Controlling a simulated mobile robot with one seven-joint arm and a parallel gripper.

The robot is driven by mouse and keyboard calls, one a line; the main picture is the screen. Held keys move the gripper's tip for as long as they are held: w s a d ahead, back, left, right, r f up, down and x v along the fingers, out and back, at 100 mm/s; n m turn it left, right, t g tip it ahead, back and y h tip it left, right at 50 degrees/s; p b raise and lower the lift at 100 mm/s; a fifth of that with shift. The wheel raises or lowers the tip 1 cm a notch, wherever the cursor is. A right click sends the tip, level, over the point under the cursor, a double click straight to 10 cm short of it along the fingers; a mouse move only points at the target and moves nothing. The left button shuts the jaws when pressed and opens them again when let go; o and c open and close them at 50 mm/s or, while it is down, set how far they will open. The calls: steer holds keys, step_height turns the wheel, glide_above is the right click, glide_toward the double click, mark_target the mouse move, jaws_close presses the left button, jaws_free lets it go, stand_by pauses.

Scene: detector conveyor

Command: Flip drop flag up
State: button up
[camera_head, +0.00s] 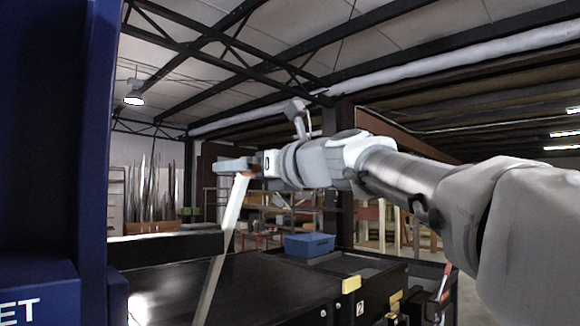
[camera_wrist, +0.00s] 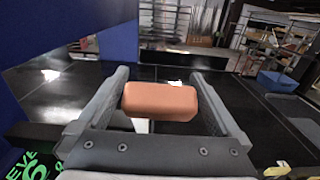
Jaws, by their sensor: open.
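A long pale bar (camera_head: 224,246), which looks like the drop flag, stands tilted at the conveyor, its top leaning right. Its upper end meets my gripper (camera_head: 236,164) in the head view. In the wrist view an orange-pink block (camera_wrist: 160,101) lies crosswise between the two fingers of my gripper (camera_wrist: 162,92), with a pale strip showing just below it. The block seems to be the flag's end, but the join is hidden. The fingers are apart, one on each side of the block; whether they touch it I cannot tell.
A dark conveyor (camera_head: 270,283) runs below the arm. A blue cabinet (camera_head: 52,130) stands close on the left. A blue bin (camera_head: 309,245) sits beyond the conveyor, with shelving behind. Yellow tags (camera_head: 351,284) mark the conveyor's near side. The air above the conveyor is mostly free.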

jaws_close()
stand_by(0.5)
steer(key=shift+s+f+b, duration=0.1)
steer(key=shift+f+b, duration=0.1)
steer(key=shift+b, duration=0.4)
